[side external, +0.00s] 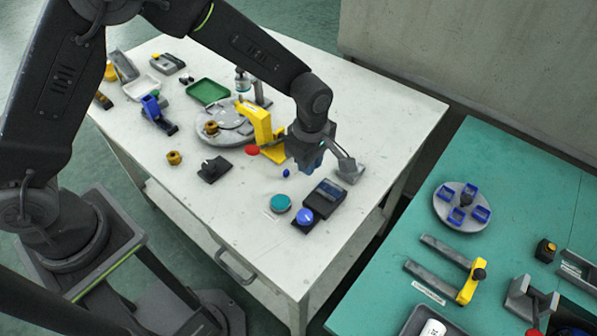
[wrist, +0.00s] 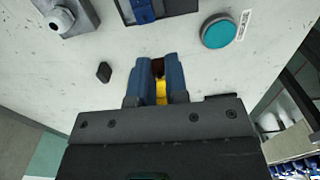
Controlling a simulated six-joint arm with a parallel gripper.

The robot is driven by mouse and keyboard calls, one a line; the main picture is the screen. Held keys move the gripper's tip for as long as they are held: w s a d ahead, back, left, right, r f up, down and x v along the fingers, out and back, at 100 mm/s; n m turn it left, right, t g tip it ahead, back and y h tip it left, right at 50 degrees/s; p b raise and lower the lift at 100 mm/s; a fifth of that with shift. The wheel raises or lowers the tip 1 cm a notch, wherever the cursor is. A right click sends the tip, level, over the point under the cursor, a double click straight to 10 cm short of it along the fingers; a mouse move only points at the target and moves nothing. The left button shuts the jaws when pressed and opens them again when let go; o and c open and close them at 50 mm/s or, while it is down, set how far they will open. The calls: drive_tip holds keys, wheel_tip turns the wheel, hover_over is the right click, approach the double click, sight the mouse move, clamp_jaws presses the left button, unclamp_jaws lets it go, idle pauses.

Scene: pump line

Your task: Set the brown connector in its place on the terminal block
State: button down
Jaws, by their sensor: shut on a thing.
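My gripper (wrist: 157,82) is shut, with its blue fingers on a small brown piece, which I take to be the brown connector (wrist: 158,67). A yellow part (wrist: 161,90) shows just behind it between the fingers. In the side external view my gripper (side external: 309,165) points down over the right part of the white table, and its fingers hide the held piece. A dark box with blue inside (side external: 326,197) lies just in front of the gripper, and its edge shows at the top of the wrist view (wrist: 152,12). I cannot tell whether this is the terminal block.
A teal disc (side external: 281,203) and a blue round button (side external: 304,217) lie near the dark box. A grey fixture (side external: 349,168) stands right of the gripper, a yellow bracket (side external: 262,122) to its left. A small black block (wrist: 104,72) shows in the wrist view.

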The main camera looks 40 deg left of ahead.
sight(330, 189)
drive_tip(key=d, duration=0.1)
drive_tip(key=d+r, duration=0.1)
drive_tip(key=d, duration=0.1)
drive_tip(key=w+d, duration=0.1)
drive_tip(key=d, duration=0.1)
drive_tip(key=shift+r, duration=0.4)
drive_tip(key=shift+f, duration=2.35)
drive_tip(key=shift+f, duration=0.2)
drive_tip(key=c, duration=1.1)
unclamp_jaws()
drive_tip(key=shift+o, duration=0.2)
drive_tip(key=shift+r, duration=0.1)
drive_tip(key=shift+r, duration=2.95)
